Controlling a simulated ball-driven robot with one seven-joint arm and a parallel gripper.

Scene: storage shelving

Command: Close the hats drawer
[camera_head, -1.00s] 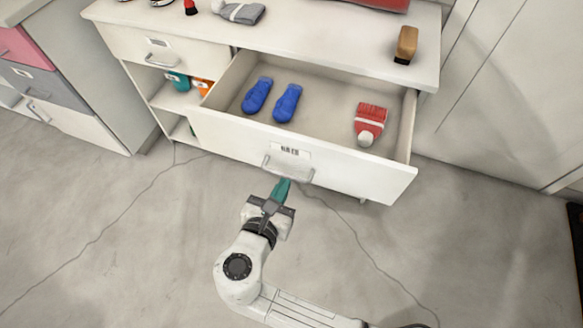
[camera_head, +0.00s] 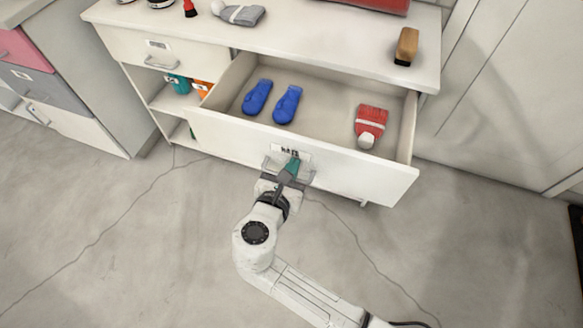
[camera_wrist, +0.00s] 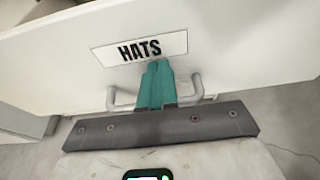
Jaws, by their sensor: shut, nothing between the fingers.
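The hats drawer (camera_head: 350,172) stands pulled out of the white cabinet, with its inside open to view. Its label reads HATS in the wrist view (camera_wrist: 153,48). Its grey bar handle (camera_wrist: 194,88) shows on both sides of my teal fingers. My gripper (camera_head: 291,167) is shut and empty, with its fingertips at the drawer front by the label and handle. I cannot tell whether the tips touch the front. In the drawer lie two blue mittens (camera_head: 258,97) and a red knitted hat (camera_head: 370,122) with a white pompom.
The cabinet top (camera_head: 330,35) bears a grey hat (camera_head: 240,14), a brown brush (camera_head: 406,46) and a red item (camera_head: 365,3). A shut drawer (camera_head: 160,50) and open shelves with teal and orange things are left. The floor in front is clear.

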